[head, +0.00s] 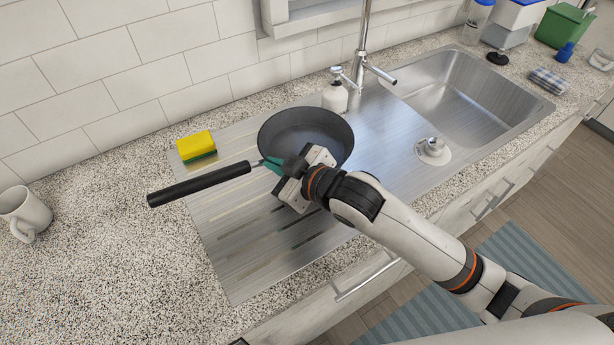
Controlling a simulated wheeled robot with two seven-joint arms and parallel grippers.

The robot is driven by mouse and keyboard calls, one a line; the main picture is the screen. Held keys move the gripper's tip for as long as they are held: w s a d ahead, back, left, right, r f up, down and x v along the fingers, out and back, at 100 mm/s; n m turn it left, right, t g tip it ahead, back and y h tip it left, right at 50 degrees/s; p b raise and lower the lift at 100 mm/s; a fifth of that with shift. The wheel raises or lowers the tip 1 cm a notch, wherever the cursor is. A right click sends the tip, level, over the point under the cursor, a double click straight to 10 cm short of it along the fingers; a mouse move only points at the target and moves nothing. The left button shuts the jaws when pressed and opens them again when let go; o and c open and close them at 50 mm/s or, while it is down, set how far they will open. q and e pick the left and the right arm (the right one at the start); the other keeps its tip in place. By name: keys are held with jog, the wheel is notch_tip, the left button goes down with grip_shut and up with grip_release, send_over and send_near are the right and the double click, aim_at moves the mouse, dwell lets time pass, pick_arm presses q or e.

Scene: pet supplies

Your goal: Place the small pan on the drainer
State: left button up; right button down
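The small pan (305,133) is dark grey with a long black handle (200,184) pointing left. It is over the upper part of the ribbed steel drainer (262,265), left of the sink, and looks roughly level. I cannot tell whether its base rests fully on the metal. My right gripper (268,163) reaches in from the lower right, with its teal fingertips at the neck where the handle meets the pan. The gripper body hides part of the pan's near rim, and the gap between the fingers is not clear. My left gripper is not in view.
A yellow and green sponge (197,146) lies at the drainer's upper left corner. A white soap bottle (335,97) stands behind the pan near the tap (362,50). The sink basin (470,95) is at right. A white mug (24,214) stands far left. The drainer's front is clear.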

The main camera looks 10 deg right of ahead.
jog(key=f, duration=0.5)
jog(key=shift+s+a, duration=0.15)
jog(key=shift+a, duration=0.1)
notch_tip(320, 180, down, 4)
jog(key=shift+d+r, duration=0.1)
jog(key=shift+r, duration=0.05)
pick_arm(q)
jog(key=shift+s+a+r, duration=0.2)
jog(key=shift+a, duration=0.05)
pick_arm(e)
jog(key=c, duration=1.6)
grip_release()
jog(key=shift+f, duration=0.2)
jog(key=shift+c, duration=0.2)
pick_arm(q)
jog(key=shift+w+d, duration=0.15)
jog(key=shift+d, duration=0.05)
